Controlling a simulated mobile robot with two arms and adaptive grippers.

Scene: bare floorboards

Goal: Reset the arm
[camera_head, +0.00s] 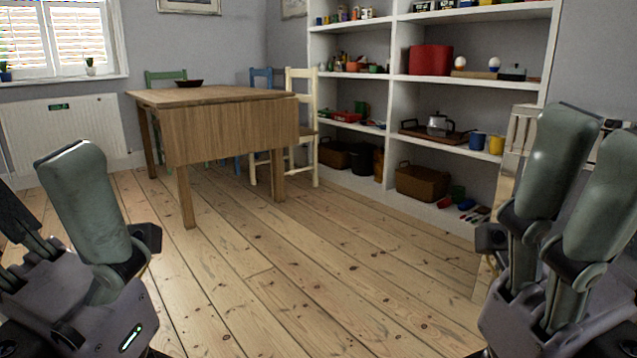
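My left gripper (38,178) is in the lower left corner, pointing up. One grey-green finger shows in full, and a darker finger stands apart from it at the left edge, partly cut off. Nothing shows between them. My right gripper (594,150) is at the right edge, also pointing up. Its two grey-green fingers stand apart with nothing held between them. Both grippers are raised in front of the view, clear of the furniture.
A wooden table (230,133) stands at the back left, with a dark bowl (189,83) on it. Green, blue and cream chairs (301,130) stand around it. White shelves (391,100) with household items line the right wall. The floorboards (290,270) ahead are clear.

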